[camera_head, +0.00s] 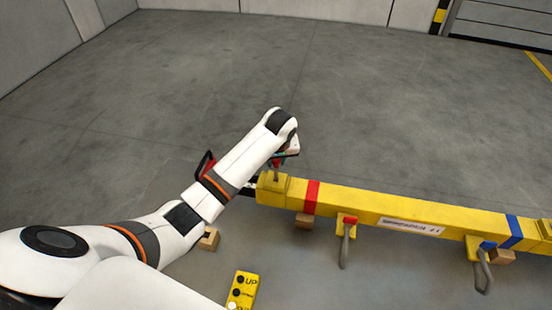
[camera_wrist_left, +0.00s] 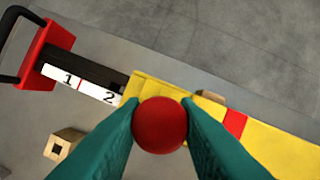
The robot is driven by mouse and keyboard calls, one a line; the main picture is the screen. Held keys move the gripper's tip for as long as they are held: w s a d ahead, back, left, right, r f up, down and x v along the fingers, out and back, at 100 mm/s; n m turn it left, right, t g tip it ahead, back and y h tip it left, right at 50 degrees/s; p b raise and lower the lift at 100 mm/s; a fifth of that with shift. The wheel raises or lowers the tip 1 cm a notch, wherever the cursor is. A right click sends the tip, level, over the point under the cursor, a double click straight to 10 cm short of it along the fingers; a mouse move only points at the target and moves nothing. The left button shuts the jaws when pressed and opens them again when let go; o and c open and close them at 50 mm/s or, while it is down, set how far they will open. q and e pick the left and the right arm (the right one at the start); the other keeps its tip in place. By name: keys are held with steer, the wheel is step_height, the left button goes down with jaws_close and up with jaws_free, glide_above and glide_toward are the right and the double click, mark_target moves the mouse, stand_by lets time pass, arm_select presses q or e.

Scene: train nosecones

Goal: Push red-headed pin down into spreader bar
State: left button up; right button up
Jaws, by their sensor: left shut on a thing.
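The yellow spreader bar (camera_head: 370,208) lies across the right half of the head view, resting on wooden blocks. My left gripper (camera_head: 281,158) is over the bar's left end, pointing down. In the left wrist view its two teal fingers are shut on the round red head of the pin (camera_wrist_left: 160,125). A bit of the red head also shows in the head view (camera_head: 276,163). The pin stands over the bar's end block; how deep its shank sits is hidden in the wrist view. My right gripper is not in view.
A black inner bar marked 1 and 2 (camera_wrist_left: 85,80) with a red-and-black handle (camera_wrist_left: 45,55) sticks out of the bar's left end. A wooden block (camera_wrist_left: 65,145) lies nearby. Shackles (camera_head: 345,245) hang along the bar. A yellow button pendant (camera_head: 242,290) is in front. Floor behind is clear.

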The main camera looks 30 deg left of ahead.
mark_target(276, 170)
arm_select(q)
steer(key=shift+f+b, duration=1.05)
steer(key=shift+f, duration=1.95)
steer(key=o, duration=1.1)
steer(key=shift+o, duration=0.2)
steer(key=b+v, duration=0.2)
steer(key=v, duration=1)
